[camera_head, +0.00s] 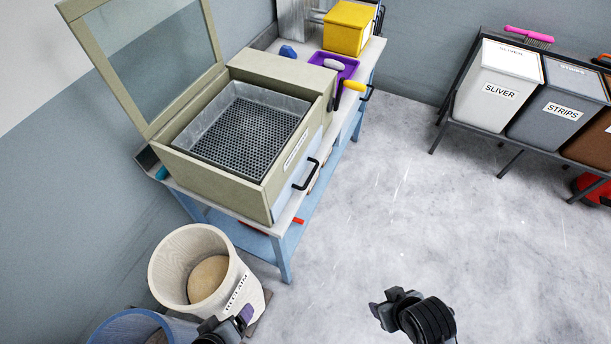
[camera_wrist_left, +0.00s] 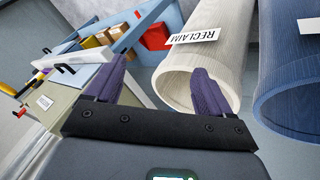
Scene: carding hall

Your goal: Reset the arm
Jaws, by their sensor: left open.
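My left gripper (camera_head: 240,320) is at the bottom of the head view, by the front of the cream RECLAIM bin (camera_head: 183,250). In the left wrist view my left gripper (camera_wrist_left: 158,85) has its two purple fingers wide apart with nothing between them. The RECLAIM bin (camera_wrist_left: 222,38) shows just beyond the right-hand finger; I cannot tell whether they touch. My right arm's black end (camera_head: 415,312) is over the open floor at the lower middle of the head view. Its fingers cannot be made out.
A bench (camera_head: 283,262) carries a beige machine (camera_head: 268,200) with its glass lid (camera_head: 150,60) raised and a perforated tray inside. A purple tray (camera_head: 345,62) and yellow box (camera_head: 348,28) stand behind. A blue bin (camera_head: 105,330) is at lower left. SLIVER (camera_head: 492,92) and STRIPS (camera_head: 555,105) bins stand right.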

